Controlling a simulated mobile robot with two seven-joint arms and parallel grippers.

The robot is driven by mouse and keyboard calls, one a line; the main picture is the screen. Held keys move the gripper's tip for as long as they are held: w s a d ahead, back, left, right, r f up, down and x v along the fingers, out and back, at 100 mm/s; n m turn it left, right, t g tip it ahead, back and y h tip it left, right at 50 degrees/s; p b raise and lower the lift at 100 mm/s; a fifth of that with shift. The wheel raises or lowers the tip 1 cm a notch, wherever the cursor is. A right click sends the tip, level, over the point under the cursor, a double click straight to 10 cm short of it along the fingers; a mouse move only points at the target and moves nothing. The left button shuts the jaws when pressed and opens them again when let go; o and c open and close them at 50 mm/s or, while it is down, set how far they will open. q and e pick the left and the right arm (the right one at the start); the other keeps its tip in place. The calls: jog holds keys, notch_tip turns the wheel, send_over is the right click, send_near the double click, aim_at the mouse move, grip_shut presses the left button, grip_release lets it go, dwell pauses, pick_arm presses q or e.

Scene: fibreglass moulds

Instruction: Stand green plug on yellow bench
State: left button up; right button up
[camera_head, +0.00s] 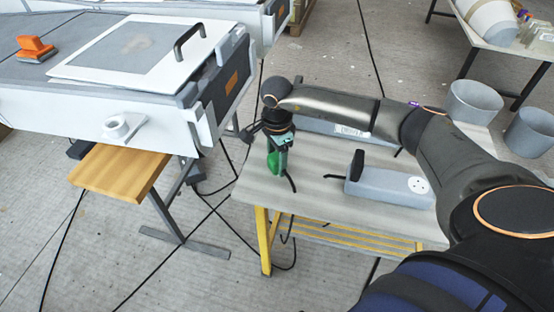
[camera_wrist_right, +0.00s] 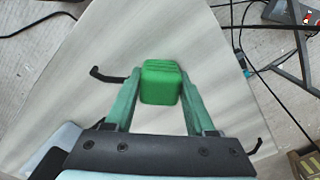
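My right gripper (camera_head: 279,142) reaches down over the left part of the yellow bench (camera_head: 310,200), which has a pale grey top and yellow legs. Its two green fingers are shut on the green plug (camera_head: 273,163), and both fingertips touch the plug's sides. In the right wrist view the green plug (camera_wrist_right: 160,82) sits between the fingertips over the bare bench top (camera_wrist_right: 60,110). I cannot tell whether the plug's underside touches the bench top. My left gripper is not in view.
A grey block with a socket (camera_head: 390,187) and a black upright part stands on the bench to the right. Another grey box (camera_head: 345,131) lies behind my arm. Black hooks stick out at the bench edges. A large white mould (camera_head: 120,100) stands to the left, near a wooden board (camera_head: 120,172).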

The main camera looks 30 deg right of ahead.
jog(key=o, duration=0.4)
